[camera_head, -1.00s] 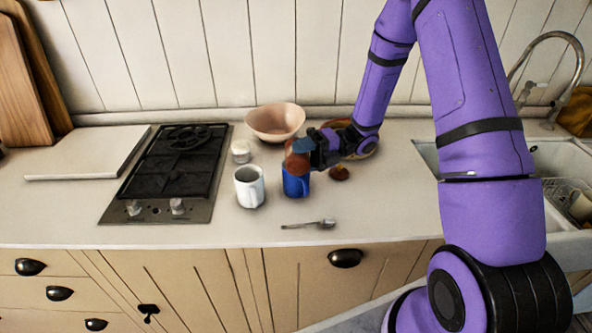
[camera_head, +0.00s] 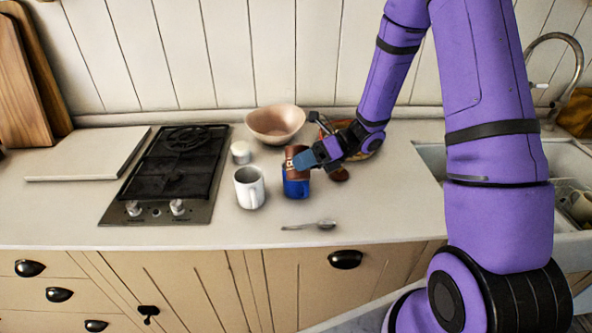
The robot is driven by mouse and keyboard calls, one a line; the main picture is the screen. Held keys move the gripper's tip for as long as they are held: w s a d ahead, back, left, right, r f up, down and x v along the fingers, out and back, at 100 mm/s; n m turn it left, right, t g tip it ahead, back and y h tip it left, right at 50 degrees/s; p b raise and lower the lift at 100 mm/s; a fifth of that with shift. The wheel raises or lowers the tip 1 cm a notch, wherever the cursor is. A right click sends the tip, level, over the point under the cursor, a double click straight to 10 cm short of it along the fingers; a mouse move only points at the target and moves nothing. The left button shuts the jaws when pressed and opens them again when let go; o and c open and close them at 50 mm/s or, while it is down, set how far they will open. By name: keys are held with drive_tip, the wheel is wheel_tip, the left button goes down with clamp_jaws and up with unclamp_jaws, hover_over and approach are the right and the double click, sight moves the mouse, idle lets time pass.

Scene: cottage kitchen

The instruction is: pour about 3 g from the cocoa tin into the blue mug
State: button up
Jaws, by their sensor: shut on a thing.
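The cocoa tin (camera_head: 297,161) is brown and held by my gripper (camera_head: 304,160), which is shut on it. The tin is over the blue mug (camera_head: 295,187), covering much of the mug's top. It looks roughly upright or only slightly tilted. The blue mug stands on the counter, its lower body visible. I cannot see inside the mug or any powder falling, and whether tin and mug touch is unclear.
A pink bowl (camera_head: 275,122) is at the back. A spoon (camera_head: 310,225) lies in front. A brown item (camera_head: 339,174) lies right. The hob (camera_head: 170,175) is left.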

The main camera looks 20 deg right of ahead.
drive_tip(key=shift+s+a+f+n+t+h, duration=0.1)
drive_tip(key=shift+s+f+n+t+h, duration=0.25)
drive_tip(key=shift+n, duration=0.45)
drive_tip(key=shift+s+a+f+n+t+h+b, duration=0.2)
drive_tip(key=shift+s+f+n+t+b, duration=0.1)
drive_tip(key=shift+s+f+n+t, duration=0.35)
drive_tip(key=shift+s+a+f+n+t+h+b, duration=0.3)
drive_tip(key=shift+s+f+n+t, duration=0.15)
drive_tip(key=shift+s+f+n, duration=0.4)
drive_tip(key=shift+s+a+f+n+t+h+b, duration=0.15)
drive_tip(key=shift+s+f+n+t+b, duration=0.15)
drive_tip(key=shift+s+f+n+t, duration=0.45)
drive_tip(key=shift+w+d+r, duration=0.1)
drive_tip(key=shift+w+r, duration=0.05)
drive_tip(key=shift+w, duration=0.1)
